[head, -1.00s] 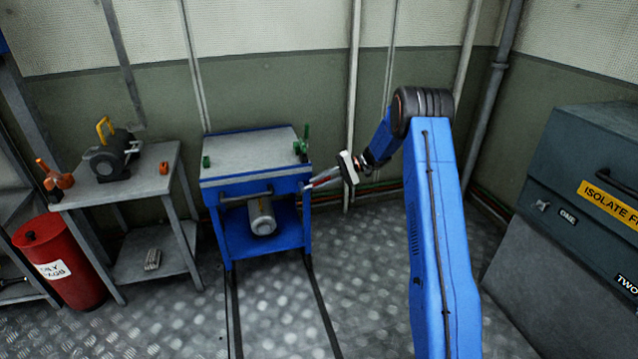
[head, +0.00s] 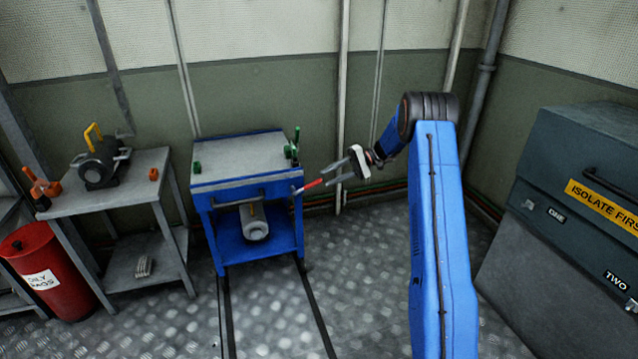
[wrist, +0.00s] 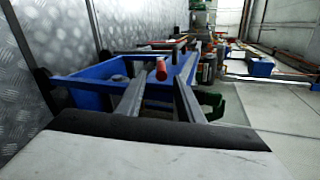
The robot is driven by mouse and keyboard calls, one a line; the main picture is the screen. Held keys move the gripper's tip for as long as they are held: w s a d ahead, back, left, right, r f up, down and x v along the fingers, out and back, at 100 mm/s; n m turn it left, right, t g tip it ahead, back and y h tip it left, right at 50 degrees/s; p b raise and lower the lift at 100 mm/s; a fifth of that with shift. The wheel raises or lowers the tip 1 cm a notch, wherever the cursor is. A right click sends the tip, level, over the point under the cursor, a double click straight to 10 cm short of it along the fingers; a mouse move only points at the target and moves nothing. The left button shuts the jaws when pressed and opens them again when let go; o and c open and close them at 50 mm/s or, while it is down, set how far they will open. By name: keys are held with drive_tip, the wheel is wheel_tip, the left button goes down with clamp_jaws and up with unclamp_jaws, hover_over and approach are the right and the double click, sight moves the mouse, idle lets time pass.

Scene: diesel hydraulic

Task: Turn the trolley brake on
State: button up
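The trolley (head: 209,224) is blue with a grey top and stands against the back wall in the head view. A lever with a red grip (head: 313,184) sticks out from its right side and points right; I take it for the brake. My gripper (head: 325,177) is open and empty, right of the trolley, with its fingertips close to the end of the red grip. In the wrist view, the red grip (wrist: 161,70) shows end-on between the two open fingers (wrist: 157,88), apart from both. The trolley (wrist: 78,92) is behind it.
A grey motor (head: 254,222) sits on the trolley's lower shelf. Green clamps (head: 293,150) stand on its top's right edge. A grey bench (head: 123,184) and red bin (head: 48,270) are left; a dark cabinet (head: 590,170) is right.

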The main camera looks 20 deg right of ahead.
drive_tip(key=v, duration=0.8)
drive_tip(key=shift+d, duration=0.3)
drive_tip(key=shift+r, duration=0.1)
drive_tip(key=shift+r, duration=0.1)
drive_tip(key=s+a+r+h, duration=0.3)
drive_tip(key=s+a+r, duration=0.25)
drive_tip(key=s, duration=0.25)
drive_tip(key=s+a+r+h, duration=0.2)
drive_tip(key=s+a+r, duration=0.35)
drive_tip(key=s, duration=0.35)
drive_tip(key=s+a+r+h, duration=0.3)
drive_tip(key=s+a+r, duration=0.25)
drive_tip(key=s, duration=0.25)
drive_tip(key=s+f+n+t+h, duration=0.2)
drive_tip(key=s+h, duration=0.4)
drive_tip(key=s, duration=2.5)
drive_tip(key=f+t, duration=0.1)
drive_tip(key=t, duration=0.1)
drive_tip(key=shift+s+d+f+t, duration=0.15)
drive_tip(key=shift+s+d+t, duration=0.15)
drive_tip(key=shift+t, duration=0.1)
